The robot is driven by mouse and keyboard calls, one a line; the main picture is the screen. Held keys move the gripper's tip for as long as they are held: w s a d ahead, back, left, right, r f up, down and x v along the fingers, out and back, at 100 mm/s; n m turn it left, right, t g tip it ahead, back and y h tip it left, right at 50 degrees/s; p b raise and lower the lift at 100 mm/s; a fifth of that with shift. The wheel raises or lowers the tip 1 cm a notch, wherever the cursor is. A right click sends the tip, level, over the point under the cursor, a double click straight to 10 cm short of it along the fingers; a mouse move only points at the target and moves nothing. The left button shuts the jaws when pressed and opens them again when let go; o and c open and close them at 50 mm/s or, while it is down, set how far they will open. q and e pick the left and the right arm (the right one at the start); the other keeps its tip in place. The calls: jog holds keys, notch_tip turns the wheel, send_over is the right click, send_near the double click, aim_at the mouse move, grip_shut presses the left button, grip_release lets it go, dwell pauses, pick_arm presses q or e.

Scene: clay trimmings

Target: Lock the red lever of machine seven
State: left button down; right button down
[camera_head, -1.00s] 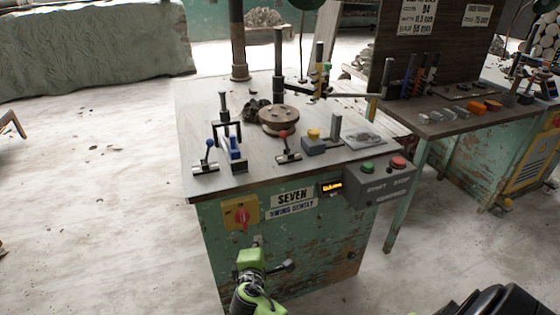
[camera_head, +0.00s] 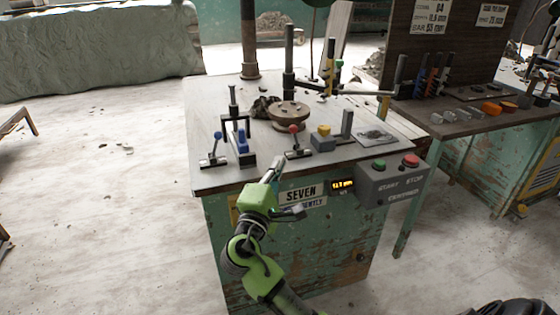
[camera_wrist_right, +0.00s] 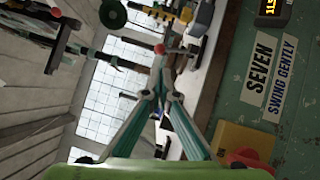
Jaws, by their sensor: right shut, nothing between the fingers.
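Machine seven is a grey-topped bench with a worn green front and a SEVEN sign (camera_head: 300,193). The red lever (camera_head: 293,129) is a small clamp with a red ball on an upright handle, near the front edge of the top. Its red ball also shows in the right wrist view (camera_wrist_right: 160,48), just beyond the fingertips. My right gripper (camera_head: 279,163) is shut and empty, pointing up at the bench's front edge, just below and left of the red lever's base. I cannot tell whether it touches the lever. My left gripper is not in view.
A blue-knobbed lever (camera_head: 217,136) and a blue block (camera_head: 239,141) stand left of the red lever. A yellow-topped block (camera_head: 323,131) and the START/STOP box (camera_head: 391,181) are to its right. A round disc (camera_head: 289,110) sits behind. A red knob (camera_wrist_right: 246,158) is close by my wrist.

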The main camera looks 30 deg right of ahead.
aim_at(292, 132)
jog(key=x, duration=1)
jog(key=shift+w+d, duration=0.1)
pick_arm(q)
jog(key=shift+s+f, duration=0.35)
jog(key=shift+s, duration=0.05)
pick_arm(e)
jog(key=shift+w+d, duration=0.45)
jog(key=shift+d, duration=0.05)
jog(key=shift+w, duration=0.1)
